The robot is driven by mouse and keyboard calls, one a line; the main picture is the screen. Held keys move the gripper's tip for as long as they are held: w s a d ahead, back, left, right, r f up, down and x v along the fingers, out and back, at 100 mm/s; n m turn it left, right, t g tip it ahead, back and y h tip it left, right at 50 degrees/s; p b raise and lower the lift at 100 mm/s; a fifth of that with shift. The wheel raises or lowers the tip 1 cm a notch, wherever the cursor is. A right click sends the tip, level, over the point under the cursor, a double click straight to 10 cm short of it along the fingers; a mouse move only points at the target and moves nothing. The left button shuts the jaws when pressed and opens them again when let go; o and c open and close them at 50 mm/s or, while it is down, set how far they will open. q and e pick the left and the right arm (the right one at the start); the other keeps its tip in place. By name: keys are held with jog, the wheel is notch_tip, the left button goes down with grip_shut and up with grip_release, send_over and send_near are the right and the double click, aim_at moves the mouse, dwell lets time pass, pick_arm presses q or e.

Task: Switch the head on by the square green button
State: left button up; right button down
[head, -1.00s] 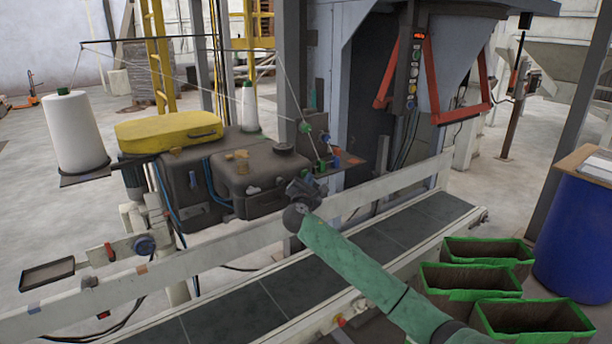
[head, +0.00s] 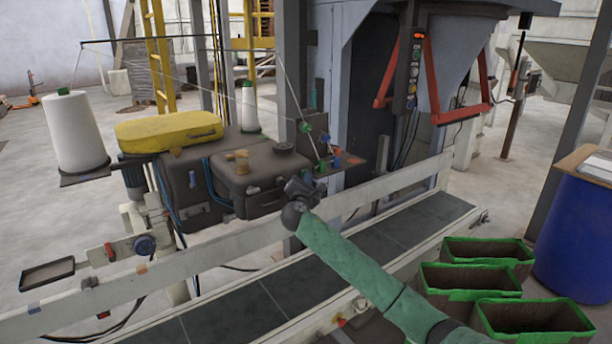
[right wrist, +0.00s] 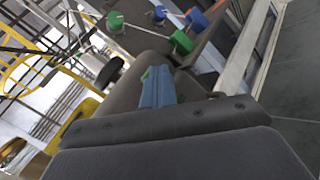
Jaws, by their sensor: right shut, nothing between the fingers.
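The sewing head is a dark grey machine (head: 262,176) with a yellow cover (head: 168,131), at the left of the head view above the conveyor. My right gripper (head: 310,186) is shut and empty at the head's right-hand end, close in front of its dark casing; I cannot tell whether it touches. In the right wrist view the shut fingers (right wrist: 157,88) point at the dark casing (right wrist: 135,62). No square green button can be made out; it may be hidden by the gripper. My left gripper is not in view.
Green and blue thread guides (head: 306,127) stand just beyond my gripper, with threads above. A pale rail (head: 385,188) and conveyor belt (head: 390,236) run below. A button panel (head: 413,75) hangs on the bagger. Green-rimmed bins (head: 470,278) stand at the right.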

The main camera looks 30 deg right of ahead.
jog(key=shift+s, duration=0.1)
dwell(0.3)
jog(key=shift+s+d+p, duration=0.1)
jog(key=shift+s+p, duration=0.25)
jog(key=shift+s, duration=0.45)
jog(key=s+p, duration=0.1)
jog(key=s, duration=0.2)
jog(key=s+p, duration=0.1)
jog(key=s, duration=0.2)
jog(key=shift+d, duration=0.2)
dwell(0.4)
